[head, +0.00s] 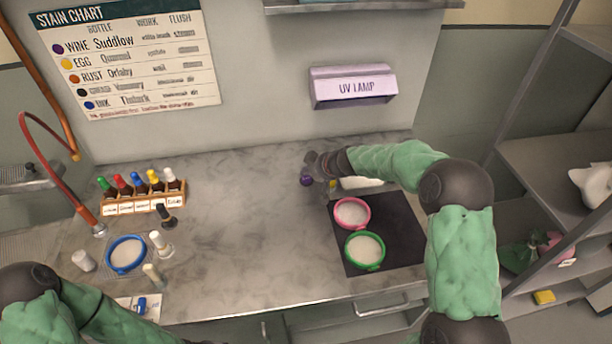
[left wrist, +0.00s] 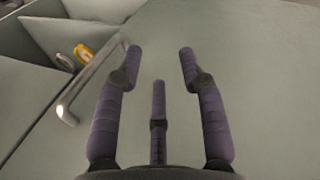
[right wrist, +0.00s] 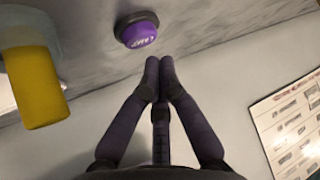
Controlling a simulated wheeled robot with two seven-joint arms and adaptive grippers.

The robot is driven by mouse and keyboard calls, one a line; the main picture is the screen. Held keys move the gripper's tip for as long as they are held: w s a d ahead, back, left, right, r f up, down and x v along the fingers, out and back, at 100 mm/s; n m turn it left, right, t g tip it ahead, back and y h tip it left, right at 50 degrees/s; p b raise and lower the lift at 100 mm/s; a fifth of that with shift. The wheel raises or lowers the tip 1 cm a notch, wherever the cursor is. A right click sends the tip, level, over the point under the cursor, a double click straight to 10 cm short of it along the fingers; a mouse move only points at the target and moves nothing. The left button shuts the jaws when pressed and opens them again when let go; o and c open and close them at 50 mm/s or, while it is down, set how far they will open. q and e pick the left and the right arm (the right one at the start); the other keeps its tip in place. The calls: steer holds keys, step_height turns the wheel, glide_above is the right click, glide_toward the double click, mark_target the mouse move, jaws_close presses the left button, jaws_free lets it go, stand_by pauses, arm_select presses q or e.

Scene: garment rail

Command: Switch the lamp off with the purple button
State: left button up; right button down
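The purple button (head: 306,180) sits at the back of the grey worktop, below the UV lamp (head: 353,88) on the wall. In the right wrist view the button (right wrist: 138,32) is a purple domed cap with lettering in a dark ring. My right gripper (head: 314,163) is close beside it; in the right wrist view its fingertips (right wrist: 160,66) are together and empty, just apart from the button in the picture. My left gripper (left wrist: 160,52) is open and empty, facing a pale green cabinet front with a metal handle. I cannot tell whether the lamp is lit.
A dark mat (head: 402,222) holds a pink-rimmed bowl (head: 352,213) and a green-rimmed bowl (head: 365,251). A yellow cylinder (right wrist: 38,88) stands near my right gripper. A rack of bottles (head: 143,196) and a blue-rimmed bowl (head: 126,254) are at left. The worktop's middle is clear.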

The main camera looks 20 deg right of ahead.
mark_target(308, 180)
steer(key=shift+r+p, duration=1.05)
steer(key=shift+r, duration=0.95)
